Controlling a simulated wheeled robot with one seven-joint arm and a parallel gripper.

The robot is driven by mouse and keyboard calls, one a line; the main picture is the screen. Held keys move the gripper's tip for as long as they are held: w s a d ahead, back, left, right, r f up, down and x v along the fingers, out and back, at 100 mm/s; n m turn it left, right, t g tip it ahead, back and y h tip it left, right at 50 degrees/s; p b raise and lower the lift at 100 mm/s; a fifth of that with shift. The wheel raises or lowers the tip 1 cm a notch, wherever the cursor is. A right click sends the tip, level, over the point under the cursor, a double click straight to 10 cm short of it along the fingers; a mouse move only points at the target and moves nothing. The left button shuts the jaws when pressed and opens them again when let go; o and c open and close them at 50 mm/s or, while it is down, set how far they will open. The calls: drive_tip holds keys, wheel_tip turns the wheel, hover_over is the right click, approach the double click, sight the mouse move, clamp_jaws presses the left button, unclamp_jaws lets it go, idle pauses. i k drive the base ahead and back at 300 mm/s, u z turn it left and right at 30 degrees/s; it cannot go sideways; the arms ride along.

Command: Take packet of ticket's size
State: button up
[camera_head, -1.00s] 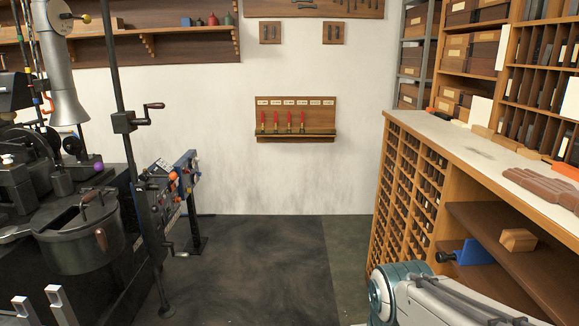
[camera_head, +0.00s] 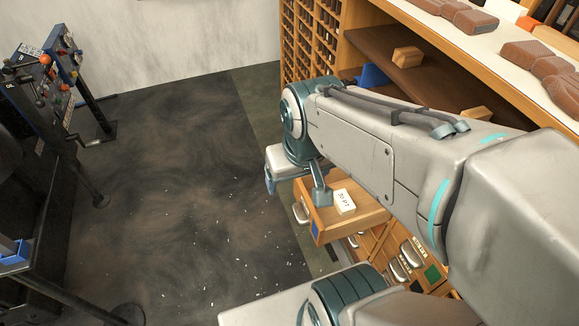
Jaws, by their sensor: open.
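A small pale packet (camera_head: 344,201) marked with what reads like "30 PT" lies in a pulled-out wooden drawer (camera_head: 369,214), near its front left part. My gripper (camera_head: 295,187) is open, with its two fingers pointing down and apart. It is just left of the packet in the picture and near the drawer's front. One finger overlaps the drawer edge in this view. I cannot tell whether it touches the drawer. Nothing shows between the fingers. My arm hides the back of the drawer and part of the cabinet.
More drawers with metal handles (camera_head: 397,271) show below the open one. Wooden blocks (camera_head: 407,56) and a blue item (camera_head: 373,76) are on the shelves behind my arm. Dark floor (camera_head: 170,180) with scattered white bits is clear at left. A machine (camera_head: 50,80) stands at far left.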

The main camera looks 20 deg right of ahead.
sight(345, 205)
drive_tip(key=z, duration=1.45)
drive_tip(key=k, duration=0.5)
drive_tip(key=u, duration=0.65)
drive_tip(key=i, duration=0.8)
drive_tip(key=z, duration=0.95)
